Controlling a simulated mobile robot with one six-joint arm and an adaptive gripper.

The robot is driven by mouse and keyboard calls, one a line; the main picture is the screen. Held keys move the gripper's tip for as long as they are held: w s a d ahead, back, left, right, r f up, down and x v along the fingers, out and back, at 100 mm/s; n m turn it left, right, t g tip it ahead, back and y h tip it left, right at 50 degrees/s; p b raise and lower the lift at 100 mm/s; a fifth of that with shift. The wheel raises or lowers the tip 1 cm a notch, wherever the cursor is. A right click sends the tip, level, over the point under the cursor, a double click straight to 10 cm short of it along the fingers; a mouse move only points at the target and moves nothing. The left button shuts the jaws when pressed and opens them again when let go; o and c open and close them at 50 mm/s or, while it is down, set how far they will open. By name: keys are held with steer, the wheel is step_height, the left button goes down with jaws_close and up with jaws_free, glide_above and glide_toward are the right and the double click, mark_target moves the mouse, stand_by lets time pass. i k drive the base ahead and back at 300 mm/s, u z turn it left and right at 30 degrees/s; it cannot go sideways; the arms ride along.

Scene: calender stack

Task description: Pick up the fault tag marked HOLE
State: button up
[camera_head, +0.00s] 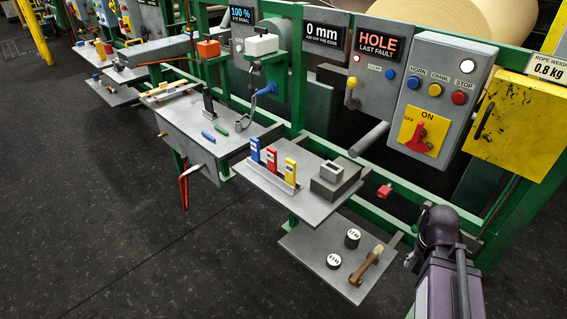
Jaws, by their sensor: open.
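Three upright tags stand side by side in a grey holder (268,180) on the middle grey shelf (313,210). They are a blue tag (255,150), a red tag (271,159) and a yellow tag (290,172). Each has a pale label, but the lettering is too small to read, so I cannot tell which is marked HOLE. A display panel (380,43) above reads "HOLE LAST FAULT". Part of my purple and dark arm (440,270) shows at the lower right, well apart from the tags. My gripper does not show.
A grey block with an open-topped box (332,172) stands right of the tags. A lower shelf (310,262) holds two round weights and a wooden-handled tool. A control box (437,90) and a yellow box (515,125) are at right. Dark floor (90,200) is open at left.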

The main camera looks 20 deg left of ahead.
mark_target(272, 154)
steer(key=z, duration=0.2)
steer(key=k, duration=0.85)
steer(key=u, duration=0.65)
steer(key=i, duration=1)
steer(key=u, duration=0.05)
